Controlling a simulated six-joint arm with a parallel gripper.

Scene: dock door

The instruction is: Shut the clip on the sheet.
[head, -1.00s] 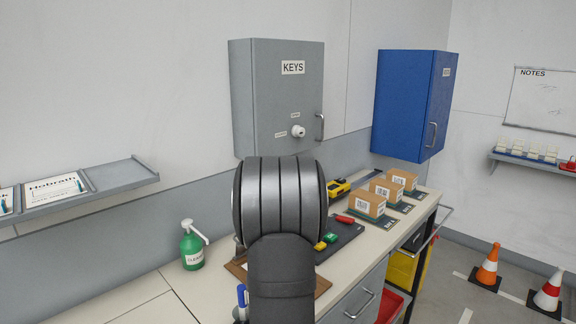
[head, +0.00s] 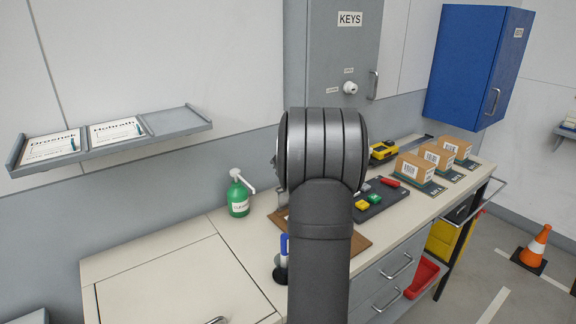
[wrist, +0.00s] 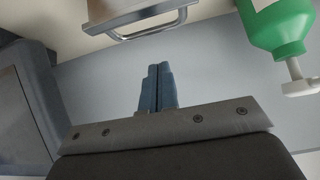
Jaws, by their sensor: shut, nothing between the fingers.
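In the head view a brown board (head: 360,237) lies on the bench, mostly hidden behind my arm; no sheet or clip can be made out there. In the wrist view, which looks upside down, a metal bar-like part (wrist: 148,32), seemingly the raised clip, juts in at the top edge, beyond my fingertips. The sheet cannot be told for sure. My gripper (wrist: 158,68) is shut and empty, its two blue fingers together, apart from the bar. In the head view my own arm hides the fingers.
A green pump bottle (head: 238,195) stands left of my arm and also shows in the wrist view (wrist: 280,28). A blue-and-white item (head: 284,246) stands beside my arm. A grey keys cabinet (head: 335,50) hangs behind. The bench top (head: 150,265) at left is clear.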

